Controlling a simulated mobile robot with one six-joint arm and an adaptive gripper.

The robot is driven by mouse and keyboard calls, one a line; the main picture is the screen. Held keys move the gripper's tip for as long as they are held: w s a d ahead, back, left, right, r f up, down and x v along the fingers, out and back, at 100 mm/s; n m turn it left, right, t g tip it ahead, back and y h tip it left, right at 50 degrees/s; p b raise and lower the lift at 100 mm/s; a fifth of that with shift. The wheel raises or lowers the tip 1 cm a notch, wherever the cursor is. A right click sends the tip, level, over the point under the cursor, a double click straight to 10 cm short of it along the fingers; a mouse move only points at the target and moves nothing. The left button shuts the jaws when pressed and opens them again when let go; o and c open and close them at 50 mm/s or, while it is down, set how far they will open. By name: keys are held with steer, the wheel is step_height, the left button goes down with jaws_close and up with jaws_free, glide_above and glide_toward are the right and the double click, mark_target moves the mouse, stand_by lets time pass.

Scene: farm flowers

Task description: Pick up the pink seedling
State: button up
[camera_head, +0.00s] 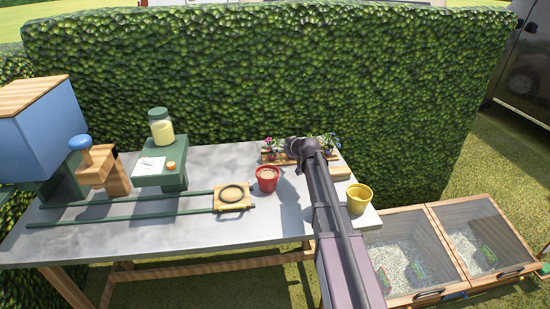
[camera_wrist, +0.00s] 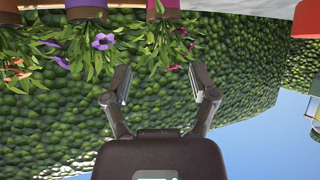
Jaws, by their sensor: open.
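The pink seedling (camera_head: 268,146) stands at the left end of a wooden tray (camera_head: 266,158) at the back of the table in the head view. In the wrist view, which looks upside down, the pink seedling (camera_wrist: 182,32) hangs from a pink pot (camera_wrist: 162,11) at top centre, with thin leaves and small pink flowers. My gripper (camera_wrist: 160,88) is open and empty, its fingers spread on either side below the leaves in the picture. In the head view my gripper's jaws are hidden by my arm.
A purple-flowered seedling (camera_wrist: 103,42) grows close beside the pink one; another stands beyond it. A red pot (camera_head: 267,180) and a yellow pot (camera_head: 359,199) stand in front of the tray. A hedge (camera_head: 250,70) rises behind. The table's front middle is clear.

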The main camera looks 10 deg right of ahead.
mark_target(274, 147)
steer(key=shift+b+x, duration=0.45)
steer(key=shift+x, duration=1.05)
steer(key=shift+a+b+x, duration=0.15)
steer(key=shift+b+x, duration=0.4)
steer(key=shift+x, duration=0.75)
steer(key=shift+a+b+x, duration=0.15)
steer(key=shift+b+x, duration=0.35)
steer(key=shift+x, duration=0.85)
steer(key=shift+r, duration=0.25)
jaws_close()
